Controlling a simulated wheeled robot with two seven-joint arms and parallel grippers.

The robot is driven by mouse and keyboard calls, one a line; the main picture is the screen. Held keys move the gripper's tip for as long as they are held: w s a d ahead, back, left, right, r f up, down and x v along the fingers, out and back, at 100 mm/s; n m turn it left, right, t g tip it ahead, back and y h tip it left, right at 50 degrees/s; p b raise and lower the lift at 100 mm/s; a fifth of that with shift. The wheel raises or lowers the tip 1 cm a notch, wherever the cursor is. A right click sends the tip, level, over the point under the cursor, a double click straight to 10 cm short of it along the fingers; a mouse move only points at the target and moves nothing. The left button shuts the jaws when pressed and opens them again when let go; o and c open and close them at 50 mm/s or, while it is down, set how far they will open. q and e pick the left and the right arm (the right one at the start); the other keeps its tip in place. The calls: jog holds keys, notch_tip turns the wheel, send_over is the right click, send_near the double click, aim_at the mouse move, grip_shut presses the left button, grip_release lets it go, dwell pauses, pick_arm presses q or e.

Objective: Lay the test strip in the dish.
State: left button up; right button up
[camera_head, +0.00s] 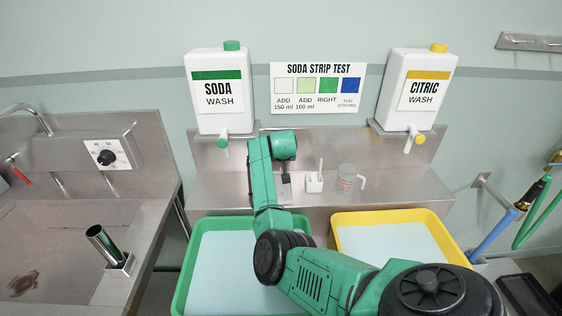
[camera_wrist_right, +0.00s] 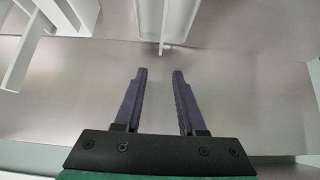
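A small white holder (camera_head: 314,182) stands on the steel shelf, with a thin white upright piece (camera_head: 321,165) rising from it; whether this is the test strip I cannot tell. I cannot make out a separate small dish. My right gripper (camera_head: 285,188) is over the shelf, left of the holder, partly hidden by its own wrist. In the wrist view my right gripper (camera_wrist_right: 158,75) is open, with nothing between its two dark fingers. Beyond the fingertips a pale thin piece (camera_wrist_right: 162,46) shows, not clearly identifiable. My left gripper is out of view.
A green tray (camera_head: 186,268) and a yellow tray (camera_head: 440,231) lie in front. Soda (camera_head: 218,118) and citric (camera_head: 418,75) containers with taps stand behind, flanking a colour chart (camera_head: 318,88). A steel sink (camera_head: 60,235) is left.

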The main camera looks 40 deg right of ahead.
jog(key=shift+r, duration=0.1)
jog(key=b+v, duration=0.3)
jog(key=v, duration=1.1)
jog(key=shift+s+r, duration=0.1)
jog(key=shift+r, duration=0.05)
